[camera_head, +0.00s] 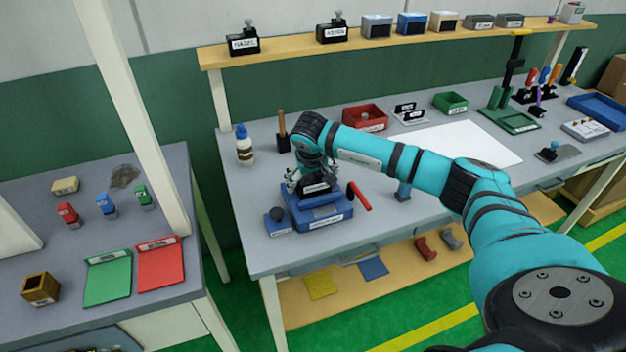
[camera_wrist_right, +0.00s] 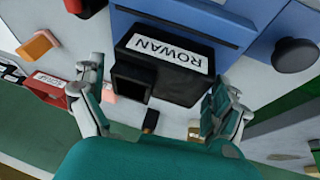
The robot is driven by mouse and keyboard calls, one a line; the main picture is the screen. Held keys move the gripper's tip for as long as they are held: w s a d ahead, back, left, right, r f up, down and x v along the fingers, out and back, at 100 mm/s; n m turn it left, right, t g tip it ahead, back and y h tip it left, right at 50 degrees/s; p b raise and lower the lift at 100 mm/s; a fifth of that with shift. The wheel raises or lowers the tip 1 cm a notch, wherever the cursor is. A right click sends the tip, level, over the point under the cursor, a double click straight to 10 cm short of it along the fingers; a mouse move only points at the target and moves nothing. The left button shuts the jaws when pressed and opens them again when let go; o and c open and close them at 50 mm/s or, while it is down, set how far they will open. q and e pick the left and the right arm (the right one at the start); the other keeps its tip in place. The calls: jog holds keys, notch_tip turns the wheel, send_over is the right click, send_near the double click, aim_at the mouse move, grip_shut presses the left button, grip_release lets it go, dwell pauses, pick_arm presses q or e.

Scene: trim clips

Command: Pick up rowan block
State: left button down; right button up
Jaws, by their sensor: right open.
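The rowan block (camera_wrist_right: 166,62) is a black block with a white label reading ROWAN. In the right wrist view it sits between the two fingers of my right gripper (camera_wrist_right: 156,90), with a gap on each side. In the head view the rowan block (camera_head: 316,188) sits at the blue fixture (camera_head: 300,222) on the workbench, partly covered by my right gripper (camera_head: 312,183). My right gripper is open around the block. My left gripper is not in view.
More black labelled blocks, including one (camera_head: 243,42), stand on the shelf (camera_head: 290,51). A white sheet (camera_head: 465,143) lies right.

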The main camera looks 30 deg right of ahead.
jog(key=c, duration=1.1)
jog(key=shift+r, duration=0.15)
